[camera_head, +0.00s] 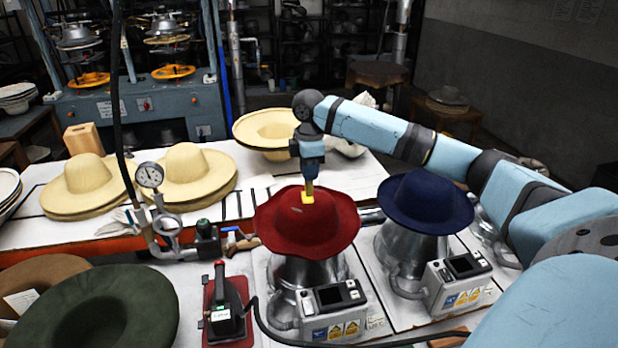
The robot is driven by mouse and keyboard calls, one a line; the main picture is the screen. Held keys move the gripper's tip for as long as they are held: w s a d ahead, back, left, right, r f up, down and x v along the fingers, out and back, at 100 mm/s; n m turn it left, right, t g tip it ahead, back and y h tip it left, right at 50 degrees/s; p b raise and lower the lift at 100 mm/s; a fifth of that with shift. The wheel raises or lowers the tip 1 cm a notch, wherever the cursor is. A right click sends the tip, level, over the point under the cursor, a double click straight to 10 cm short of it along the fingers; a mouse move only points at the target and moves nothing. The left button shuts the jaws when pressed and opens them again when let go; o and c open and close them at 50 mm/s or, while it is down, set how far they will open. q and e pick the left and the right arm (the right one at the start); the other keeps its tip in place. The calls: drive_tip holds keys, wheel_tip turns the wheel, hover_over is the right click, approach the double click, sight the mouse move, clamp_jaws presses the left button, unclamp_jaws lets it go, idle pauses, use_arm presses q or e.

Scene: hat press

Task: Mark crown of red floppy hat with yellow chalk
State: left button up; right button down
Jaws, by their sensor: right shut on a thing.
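The red floppy hat (306,228) sits on a metal hat form (305,275) near the middle of the head view. My right gripper (309,188) comes from the right and points down over the crown. It is shut on the yellow chalk (308,197), which is at the top of the crown and appears to touch it. A short pale streak shows on the crown just left of the chalk. The gripper's fingers are small in this view and the chalk is partly hidden by them. My left gripper is not in view.
A navy hat (425,203) sits on a second form close on the right. Straw hats (195,175) lie on the white table behind. A pressure gauge (149,175) stands left, a red-based iron (226,305) in front. Green (95,310) and brown hats lie front left.

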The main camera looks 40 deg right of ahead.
drive_tip(key=shift+w+d+r, duration=0.1)
drive_tip(key=shift+w+r, duration=0.05)
drive_tip(key=shift+r, duration=0.65)
drive_tip(key=shift+s+r, duration=0.2)
drive_tip(key=shift+r, duration=0.75)
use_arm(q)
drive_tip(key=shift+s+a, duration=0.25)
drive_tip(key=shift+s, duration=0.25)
use_arm(e)
drive_tip(key=shift+w+r, duration=0.1)
drive_tip(key=shift+r, duration=0.55)
